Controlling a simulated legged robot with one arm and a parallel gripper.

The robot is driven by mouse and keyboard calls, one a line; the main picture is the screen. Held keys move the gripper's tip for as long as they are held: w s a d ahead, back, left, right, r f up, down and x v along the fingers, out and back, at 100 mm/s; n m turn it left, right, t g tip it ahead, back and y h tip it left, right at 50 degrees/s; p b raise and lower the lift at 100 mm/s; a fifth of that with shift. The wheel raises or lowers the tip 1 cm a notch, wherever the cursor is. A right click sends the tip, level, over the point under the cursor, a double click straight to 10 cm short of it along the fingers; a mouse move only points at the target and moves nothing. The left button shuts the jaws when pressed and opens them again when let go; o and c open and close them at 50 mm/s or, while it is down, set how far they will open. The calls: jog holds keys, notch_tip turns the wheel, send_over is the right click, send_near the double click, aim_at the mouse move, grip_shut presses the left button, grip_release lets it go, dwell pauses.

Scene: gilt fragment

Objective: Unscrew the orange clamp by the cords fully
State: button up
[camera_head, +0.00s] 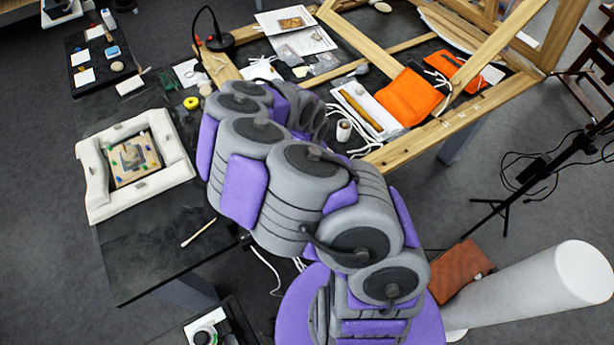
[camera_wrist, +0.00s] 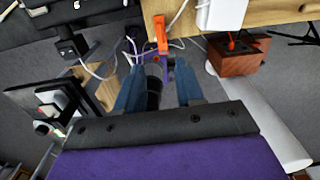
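The orange clamp (camera_wrist: 160,34) shows in the wrist view at the edge of a wooden surface, with white cords (camera_wrist: 128,52) hanging close by on its left. My gripper (camera_wrist: 158,68) has its two blue fingers apart, with nothing clearly held between them. The clamp is beyond the fingertips, roughly in line with the gap; I see no contact. A small purple part shows below the clamp between the fingers. In the head view my arm covers the area and I can make out neither the clamp nor my gripper.
A wooden frame (camera_head: 450,125) with orange cloth (camera_head: 408,97) lies on the dark table (camera_head: 150,248). A padded white tray (camera_head: 95,180) holds a small painting. A black tripod stands farther right.

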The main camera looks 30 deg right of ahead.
jog(key=shift+r, duration=0.95)
jog(key=shift+w, duration=0.1)
